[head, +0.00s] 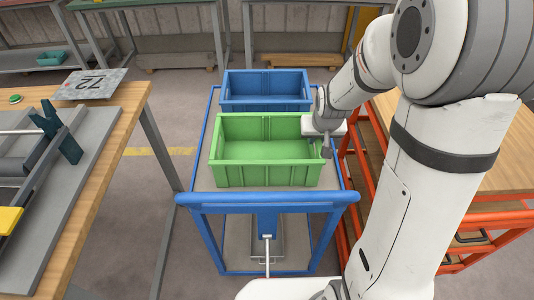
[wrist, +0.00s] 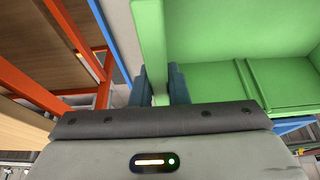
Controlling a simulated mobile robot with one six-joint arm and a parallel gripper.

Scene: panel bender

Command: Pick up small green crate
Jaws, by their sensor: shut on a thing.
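The small green crate (head: 262,175) is open-topped and looks empty in the head view. It sits upright on the top of a blue-framed cart, or very close above it; I cannot tell which. My gripper (head: 326,148) is at the crate's right wall. In the wrist view the two dark fingers of my gripper (wrist: 160,88) stand on either side of the rim of the green crate (wrist: 151,45), shut on that wall. The crate's inside shows at the upper right of the wrist view.
A blue crate (head: 265,87) stands just behind the green one on the blue cart (head: 265,198). A workbench (head: 108,150) with tools is on the left. An orange-framed wooden table (head: 480,160) is close on the right. Open floor lies between the left bench and cart.

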